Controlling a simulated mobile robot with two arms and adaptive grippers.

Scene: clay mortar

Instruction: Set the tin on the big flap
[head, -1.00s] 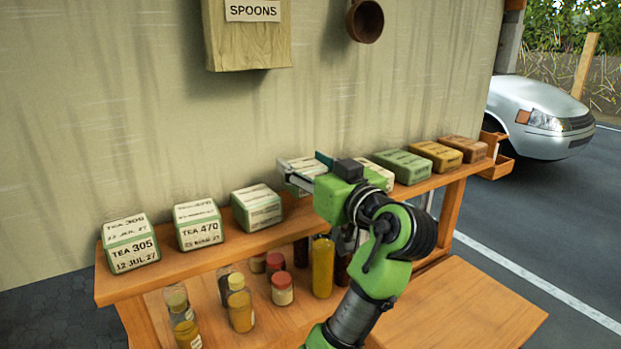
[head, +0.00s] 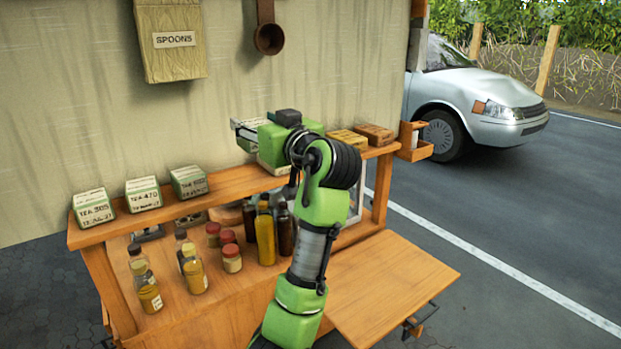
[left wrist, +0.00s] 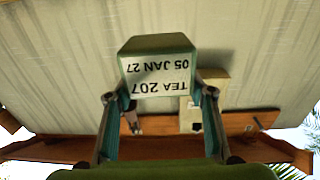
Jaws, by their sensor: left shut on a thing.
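My left gripper (head: 243,130) is shut on a pale green tin with a white label reading "TEA 207 05 JAN 27". In the left wrist view the tin (left wrist: 158,68) sits between the two fingers (left wrist: 159,95), its label upside down in the picture. In the head view the hand and arm mostly hide this tin, and the gripper is at the upper shelf, seemingly above its top. The big flap (head: 392,285) is a flat wooden board on the stand's front right, bare on top. My right gripper is not in view.
Three tea tins (head: 143,195) stand at the left of the upper shelf (head: 225,186); yellow (head: 347,140) and brown (head: 375,134) tins stand at its right. Several jars and bottles (head: 265,235) crowd the lower shelf. A wall is behind; a car (head: 475,100) is parked right.

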